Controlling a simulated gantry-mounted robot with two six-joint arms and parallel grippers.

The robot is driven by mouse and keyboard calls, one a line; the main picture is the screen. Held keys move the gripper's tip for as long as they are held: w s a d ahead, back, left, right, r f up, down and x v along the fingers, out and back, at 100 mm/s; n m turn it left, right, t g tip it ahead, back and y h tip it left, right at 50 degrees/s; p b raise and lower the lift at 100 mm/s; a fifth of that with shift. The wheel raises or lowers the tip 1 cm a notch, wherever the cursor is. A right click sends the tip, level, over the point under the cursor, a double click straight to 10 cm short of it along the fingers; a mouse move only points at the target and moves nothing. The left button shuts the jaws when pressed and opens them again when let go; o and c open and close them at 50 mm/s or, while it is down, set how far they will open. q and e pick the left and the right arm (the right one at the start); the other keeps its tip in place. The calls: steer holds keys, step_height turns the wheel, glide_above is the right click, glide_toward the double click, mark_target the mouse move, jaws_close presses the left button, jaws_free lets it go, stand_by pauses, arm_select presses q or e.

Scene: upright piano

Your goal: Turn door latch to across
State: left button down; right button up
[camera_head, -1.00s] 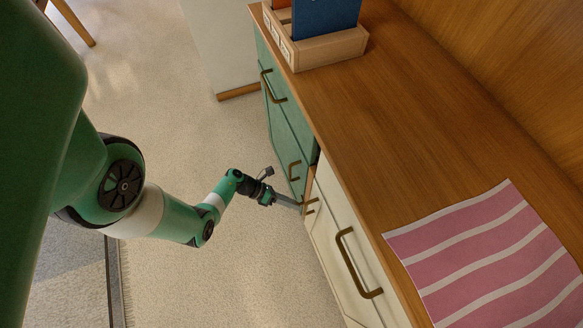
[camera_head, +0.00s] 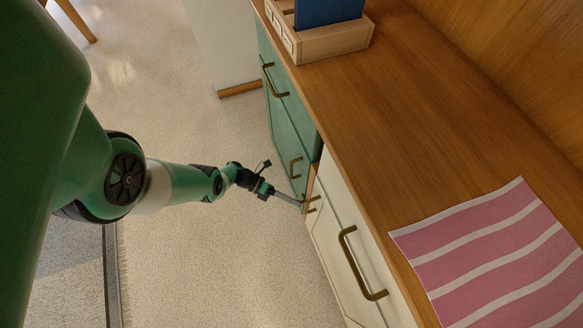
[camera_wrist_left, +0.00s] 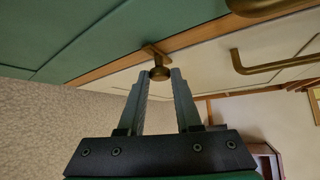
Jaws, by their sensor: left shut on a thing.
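The door latch (camera_wrist_left: 160,71) is a small brass piece on the wooden strip between the green and cream cabinet fronts, seen in the left wrist view. My left gripper (camera_wrist_left: 160,74) has its two fingers on either side of the latch's rounded end and is shut on it. In the head view, my left gripper (camera_head: 300,204) reaches the cabinet front at the seam between the green door (camera_head: 289,155) and the cream front. The latch is too small and covered there to read its angle. My right gripper is not in view.
The wooden top holds a striped cloth (camera_head: 490,250) and a wooden box (camera_head: 325,45). The floor (camera_head: 270,260) beside the cabinet is clear.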

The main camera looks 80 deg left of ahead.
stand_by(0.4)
arm_select(q)
steer(key=c, duration=0.6)
jaws_free()
steer(key=shift+d, duration=0.1)
steer(key=p+v, duration=0.1)
steer(key=v, duration=1)
steer(key=shift+s+a, duration=0.2)
steer(key=shift+s, duration=0.1)
steer(key=shift+w, duration=0.1)
